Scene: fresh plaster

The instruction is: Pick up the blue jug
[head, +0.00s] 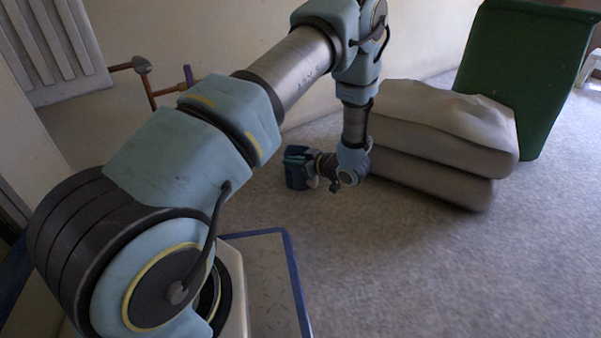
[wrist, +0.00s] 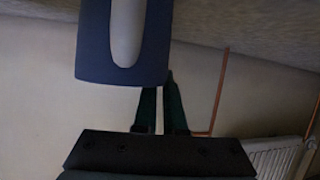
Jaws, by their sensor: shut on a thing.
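The blue jug (head: 297,182) is a small dark blue body low over the carpet, left of the end of my arm in the head view. I cannot tell whether it touches the floor.
A stack of grey sacks (head: 440,140) stands just right of my forearm, with a green bin (head: 525,75) behind it. Copper pipes (head: 150,90) and a radiator (head: 52,45) are at the wall on the left. The carpet (head: 400,270) in front is clear.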

